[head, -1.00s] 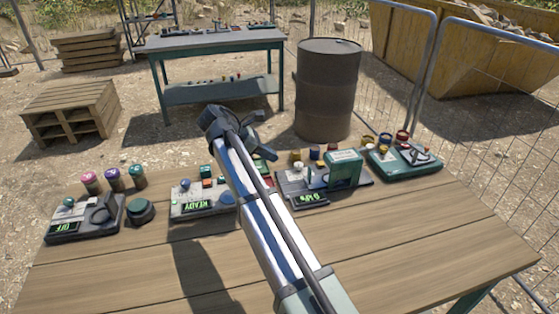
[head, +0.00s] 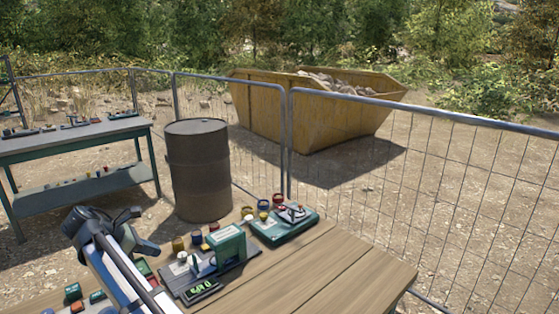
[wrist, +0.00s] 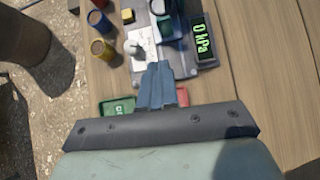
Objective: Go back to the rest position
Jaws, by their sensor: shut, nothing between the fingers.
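My gripper (head: 140,232) is above the wooden table at the left of the head view, just left of a board with a green press-like housing (head: 228,246) and a lit display (head: 201,290). In the wrist view my gripper's fingers (wrist: 163,82) are together and empty. They hang over the near edge of that board, whose display (wrist: 202,40) reads 0 kPa. A green and a red piece (wrist: 118,107) are partly hidden behind the gripper. No marker for a rest position shows.
A green device (head: 284,226) and several small coloured cylinders stand on the wooden table (head: 330,272), whose right part is bare. Behind it are a dark drum (head: 198,170), a second table (head: 75,137), a mesh fence (head: 460,190) and a yellow skip (head: 330,115).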

